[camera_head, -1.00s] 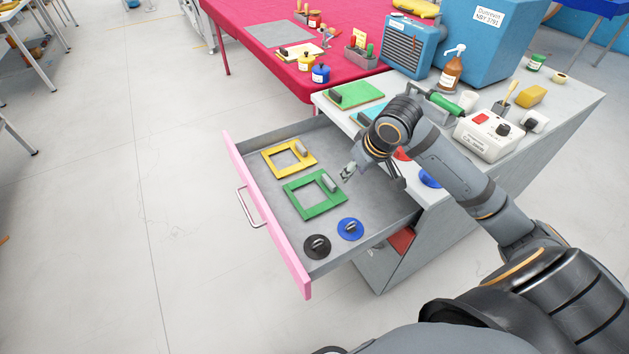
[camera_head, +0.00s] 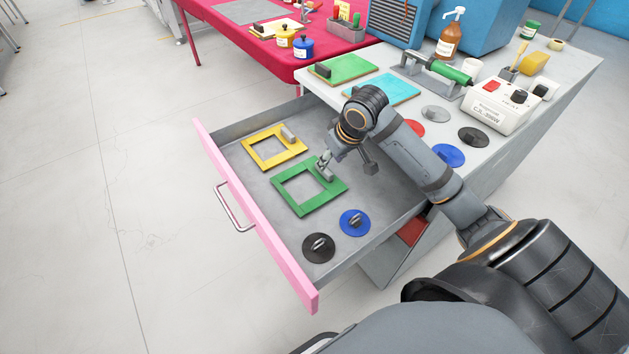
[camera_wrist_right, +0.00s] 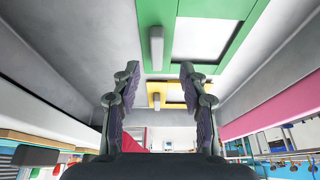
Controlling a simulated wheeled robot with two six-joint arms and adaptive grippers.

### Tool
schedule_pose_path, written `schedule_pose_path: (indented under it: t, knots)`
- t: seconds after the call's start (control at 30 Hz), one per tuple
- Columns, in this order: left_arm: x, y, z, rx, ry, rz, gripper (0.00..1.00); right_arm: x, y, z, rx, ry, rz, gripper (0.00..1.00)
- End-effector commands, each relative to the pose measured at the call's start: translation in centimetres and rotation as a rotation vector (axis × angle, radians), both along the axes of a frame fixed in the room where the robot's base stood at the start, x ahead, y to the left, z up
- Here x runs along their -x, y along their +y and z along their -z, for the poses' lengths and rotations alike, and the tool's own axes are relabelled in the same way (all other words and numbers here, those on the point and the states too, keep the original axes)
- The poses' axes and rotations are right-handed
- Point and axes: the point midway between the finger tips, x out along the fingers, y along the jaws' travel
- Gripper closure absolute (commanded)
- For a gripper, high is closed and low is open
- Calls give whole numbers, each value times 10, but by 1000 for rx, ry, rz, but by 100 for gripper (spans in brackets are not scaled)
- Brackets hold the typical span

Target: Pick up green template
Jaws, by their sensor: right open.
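The green template (camera_head: 282,197) is a flat square frame with a square opening, lying in the open drawer. Its grey handle (camera_wrist_right: 156,48) shows in the wrist view, where the template (camera_wrist_right: 149,15) is at the top. My right gripper (camera_head: 323,168) is at the template's right side in the head view and partly hides the handle there. In the wrist view its two fingers (camera_wrist_right: 160,82) are spread apart with nothing between them, and the handle appears beyond the gap. I cannot tell whether they touch. My left gripper is not in view.
The yellow template (camera_head: 258,154) lies behind the green one in the drawer. A black disc (camera_head: 311,255) and a blue disc (camera_head: 346,229) lie nearer the front. The pink drawer front (camera_head: 258,225) and the counter (camera_head: 490,150) bound the space.

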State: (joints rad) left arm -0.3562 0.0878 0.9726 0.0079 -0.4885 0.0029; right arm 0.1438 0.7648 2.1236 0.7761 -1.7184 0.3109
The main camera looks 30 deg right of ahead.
Motion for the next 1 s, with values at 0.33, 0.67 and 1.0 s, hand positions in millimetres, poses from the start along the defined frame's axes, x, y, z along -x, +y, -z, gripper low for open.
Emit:
schedule_pose_path:
  t: [0.33, 0.67, 1.0]
  knots:
    - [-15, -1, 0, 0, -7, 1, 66, -12, 0, 26, -3, 1, 1, 57]
    - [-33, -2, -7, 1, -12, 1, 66, -29, -2, 58, 2, 1, -1, 57]
    - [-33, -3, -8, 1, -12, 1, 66, -29, -2, 57, 2, 1, -1, 81]
